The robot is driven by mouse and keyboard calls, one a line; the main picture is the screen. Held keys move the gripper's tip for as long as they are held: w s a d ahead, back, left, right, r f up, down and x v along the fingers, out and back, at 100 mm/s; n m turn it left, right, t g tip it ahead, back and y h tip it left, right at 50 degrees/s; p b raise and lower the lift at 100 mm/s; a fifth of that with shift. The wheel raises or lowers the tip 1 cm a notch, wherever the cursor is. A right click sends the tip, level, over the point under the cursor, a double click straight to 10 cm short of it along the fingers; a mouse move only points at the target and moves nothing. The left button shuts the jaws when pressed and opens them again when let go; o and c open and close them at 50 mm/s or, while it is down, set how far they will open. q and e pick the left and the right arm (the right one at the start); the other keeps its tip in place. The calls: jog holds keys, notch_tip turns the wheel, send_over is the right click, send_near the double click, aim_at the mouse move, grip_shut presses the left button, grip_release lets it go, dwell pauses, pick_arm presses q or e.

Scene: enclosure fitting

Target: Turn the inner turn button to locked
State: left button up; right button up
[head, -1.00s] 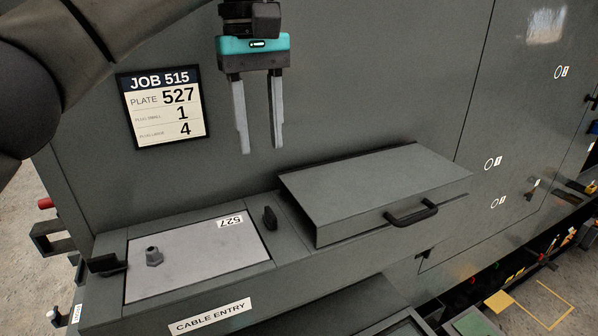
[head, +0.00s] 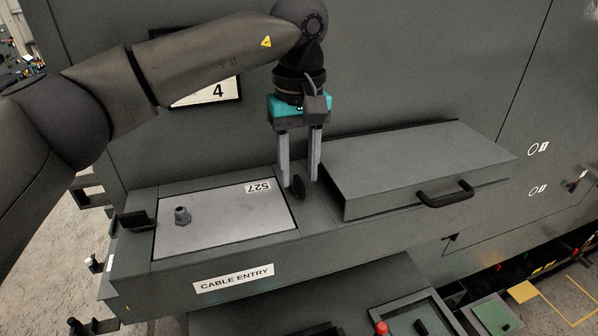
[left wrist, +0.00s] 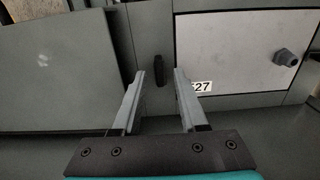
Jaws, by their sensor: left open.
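The inner turn button (head: 297,187) is a small dark knob on the ledge, between the grey plate (head: 225,220) marked 527 and the box with a handle. In the left wrist view the turn button (left wrist: 160,71) lies beyond and between my fingertips, its long side pointing away from the camera. My left gripper (head: 299,182) is open and points down, its fingertips close to the button; I cannot tell whether they touch it. The left gripper also shows in the left wrist view (left wrist: 160,75), with nothing held. My right gripper is not in view.
The closed box lid (head: 415,165) with a black handle (head: 445,194) stands just right of the gripper. A grey plug (head: 182,215) rises from the plate. The cabinet wall is close behind. A CABLE ENTRY label (head: 234,278) is on the front face.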

pick_arm(q)
jog(key=shift+f, duration=0.8)
jog(key=shift+c, duration=0.3)
grip_shut()
